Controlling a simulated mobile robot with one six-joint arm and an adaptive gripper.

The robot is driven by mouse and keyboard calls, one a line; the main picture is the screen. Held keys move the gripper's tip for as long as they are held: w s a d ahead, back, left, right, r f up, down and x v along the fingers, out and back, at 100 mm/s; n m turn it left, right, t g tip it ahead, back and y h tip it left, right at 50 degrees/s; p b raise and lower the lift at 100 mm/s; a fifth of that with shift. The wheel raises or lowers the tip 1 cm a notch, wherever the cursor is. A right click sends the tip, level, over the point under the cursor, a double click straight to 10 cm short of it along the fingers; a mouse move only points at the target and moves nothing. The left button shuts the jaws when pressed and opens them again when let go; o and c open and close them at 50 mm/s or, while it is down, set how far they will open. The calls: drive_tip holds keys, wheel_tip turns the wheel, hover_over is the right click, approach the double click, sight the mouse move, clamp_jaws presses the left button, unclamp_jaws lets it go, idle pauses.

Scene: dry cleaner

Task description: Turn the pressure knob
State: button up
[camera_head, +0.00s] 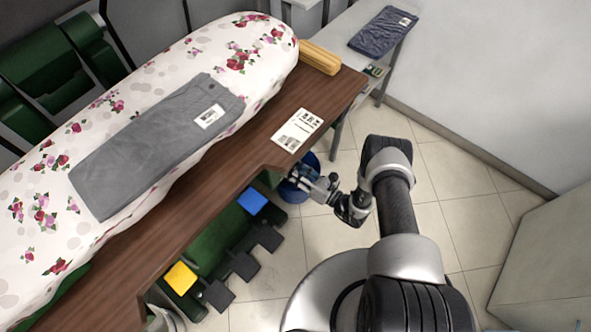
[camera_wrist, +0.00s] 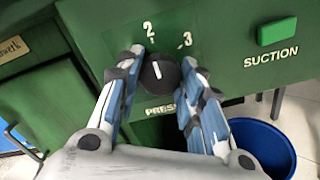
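The pressure knob (camera_wrist: 160,74) is round and black with a white pointer line. It sits on a dark green panel (camera_wrist: 225,28) in the wrist view, below a white 2 and with a white 3 to its upper right. The pointer stands nearly upright, toward the 2. My gripper (camera_wrist: 163,60) has one finger on each side of the knob, with the fingers apart. Whether the pads touch the knob cannot be told. The PRESSURE label below is partly hidden by my right finger. In the head view my gripper (camera_head: 316,186) is beside the table edge; the knob is hidden there.
A green SUCTION button (camera_wrist: 277,31) is right of the knob. A blue bin (camera_wrist: 262,148) stands below. The brown table edge (camera_head: 200,226), ironing board (camera_head: 25,225) and foot pedals (camera_head: 244,266) are left of my arm. Tiled floor is clear to the right.

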drive_tip(key=o, duration=0.4)
drive_tip(key=shift+o, duration=0.2)
drive_tip(key=v, duration=1.2)
